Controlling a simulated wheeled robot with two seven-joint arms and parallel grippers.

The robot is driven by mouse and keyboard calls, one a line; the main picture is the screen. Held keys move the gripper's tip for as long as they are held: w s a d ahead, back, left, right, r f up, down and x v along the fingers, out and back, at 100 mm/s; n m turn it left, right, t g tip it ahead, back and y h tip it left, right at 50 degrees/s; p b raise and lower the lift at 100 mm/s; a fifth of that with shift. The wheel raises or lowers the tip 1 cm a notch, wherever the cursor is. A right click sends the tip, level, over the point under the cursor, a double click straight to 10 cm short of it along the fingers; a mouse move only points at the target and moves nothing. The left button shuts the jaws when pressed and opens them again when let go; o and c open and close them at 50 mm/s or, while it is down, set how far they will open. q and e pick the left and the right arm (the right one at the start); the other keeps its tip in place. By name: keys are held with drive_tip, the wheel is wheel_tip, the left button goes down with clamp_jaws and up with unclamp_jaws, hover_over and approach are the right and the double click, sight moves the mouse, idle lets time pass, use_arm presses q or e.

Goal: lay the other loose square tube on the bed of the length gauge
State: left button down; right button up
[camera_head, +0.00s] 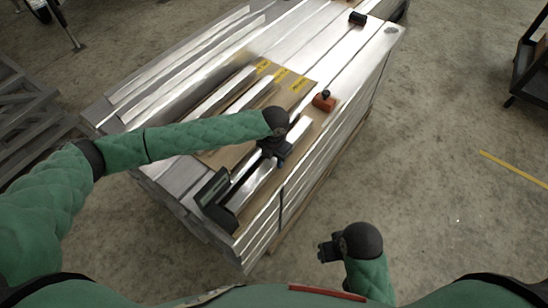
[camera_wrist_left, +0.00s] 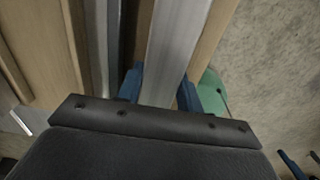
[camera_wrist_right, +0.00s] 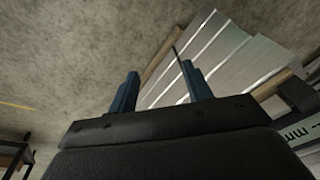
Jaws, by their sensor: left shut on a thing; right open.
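The length gauge (camera_head: 213,190) is a dark unit with a screen at the near end of the stack. My left gripper (camera_head: 273,154) is shut on a bright square tube (camera_head: 257,184), which points lengthwise along the stack. In the left wrist view the tube (camera_wrist_left: 166,45) runs between the blue fingers (camera_wrist_left: 160,92). A dark strip, perhaps part of the gauge, lies just left of it. I cannot tell whether the tube touches the bed. Another square tube (camera_head: 238,103) lies on the brown board to the left. My right gripper (camera_head: 328,250) is open and empty above the floor; its fingers (camera_wrist_right: 160,90) are spread.
The brown board (camera_head: 302,91) bears yellow labels and lies on a stack of aluminium profiles (camera_head: 345,65). An orange block with a black knob (camera_head: 323,102) stands right of the tubes. A small black object (camera_head: 357,18) sits at the far end.

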sight(274, 158)
use_arm(q)
drive_tip(key=c, duration=0.9)
unclamp_jaws()
drive_tip(key=shift+f, duration=0.1)
use_arm(e)
drive_tip(key=shift+f, duration=0.1)
use_arm(q)
drive_tip(key=shift+r+b, duration=0.9)
drive_tip(key=shift+r, duration=5.25)
use_arm(e)
drive_tip(key=shift+t+y, duration=0.3)
drive_tip(key=shift+w+a+f, duration=0.3)
drive_tip(key=shift+a+f, duration=0.3)
drive_tip(key=shift+f, duration=0.2)
drive_tip(key=shift+w+a+f, duration=0.3)
drive_tip(key=shift+a+f, duration=0.25)
drive_tip(key=shift+f, duration=0.2)
drive_tip(key=shift+a+r, duration=0.15)
drive_tip(key=shift+r, duration=0.15)
